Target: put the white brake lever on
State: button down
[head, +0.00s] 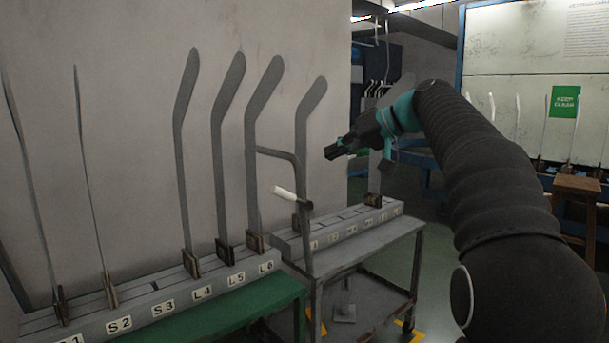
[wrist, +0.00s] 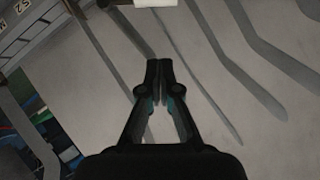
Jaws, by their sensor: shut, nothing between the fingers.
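The white brake lever (head: 286,194) sticks out to the left and slightly up from a dark joint on the upright of the grey trolley (head: 345,252). A white piece at the top edge of the wrist view, probably the lever (wrist: 155,3), is cut off by the frame. My gripper (head: 331,153) is shut and empty, above and to the right of the lever and apart from it. Its fingertips (wrist: 159,62) meet in the wrist view, pointing toward the white piece.
Flat grey sock boards (head: 185,120) stand upright in slots of a labelled rack (head: 165,297) on a green bench (head: 235,308). A wooden stool (head: 577,190) is at the right. Open floor lies behind the trolley.

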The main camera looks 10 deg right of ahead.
jog(key=b, duration=0.1)
send_over(290, 196)
jog(key=d, duration=0.3)
notch_tip(290, 196, down, 5)
jog(key=a+f, duration=0.1)
jog(key=a+f+b, duration=0.1)
jog(key=f, duration=0.1)
jog(key=shift+s+a, duration=0.1)
jog(key=shift+s, duration=0.3)
